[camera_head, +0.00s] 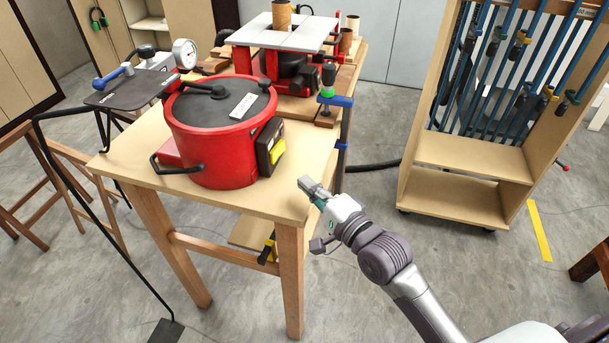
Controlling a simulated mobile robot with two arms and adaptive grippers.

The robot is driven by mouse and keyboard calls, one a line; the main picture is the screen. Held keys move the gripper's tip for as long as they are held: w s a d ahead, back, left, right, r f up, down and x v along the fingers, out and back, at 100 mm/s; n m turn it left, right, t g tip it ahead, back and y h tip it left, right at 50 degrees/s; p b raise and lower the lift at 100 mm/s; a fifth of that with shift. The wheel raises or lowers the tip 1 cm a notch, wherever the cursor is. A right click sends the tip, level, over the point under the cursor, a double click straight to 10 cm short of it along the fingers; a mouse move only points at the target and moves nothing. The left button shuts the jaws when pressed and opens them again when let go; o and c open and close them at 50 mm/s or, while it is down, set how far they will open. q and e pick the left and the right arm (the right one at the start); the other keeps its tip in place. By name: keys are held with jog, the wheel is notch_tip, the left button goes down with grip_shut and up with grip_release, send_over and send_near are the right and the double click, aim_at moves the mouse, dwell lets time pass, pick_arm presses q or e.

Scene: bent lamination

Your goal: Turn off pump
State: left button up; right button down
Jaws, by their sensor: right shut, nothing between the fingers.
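A round red tank (208,140) with a black lid (215,98) stands on the wooden workbench (262,197). It looks like the pump unit, though I cannot be sure. A black box with a yellow label (270,146) is fixed to its right side; any switch on it is too small to make out. My left gripper is not in view.
A wooden rack of blue clamps (470,155) stands at right.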

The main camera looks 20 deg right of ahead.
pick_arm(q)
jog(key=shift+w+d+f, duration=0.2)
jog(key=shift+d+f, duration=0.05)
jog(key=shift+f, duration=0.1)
pick_arm(e)
jog(key=v, duration=0.2)
jog(key=a+v, duration=0.1)
jog(key=v, duration=0.1)
jog(key=shift+s+d, duration=0.1)
jog(key=shift+s, duration=0.2)
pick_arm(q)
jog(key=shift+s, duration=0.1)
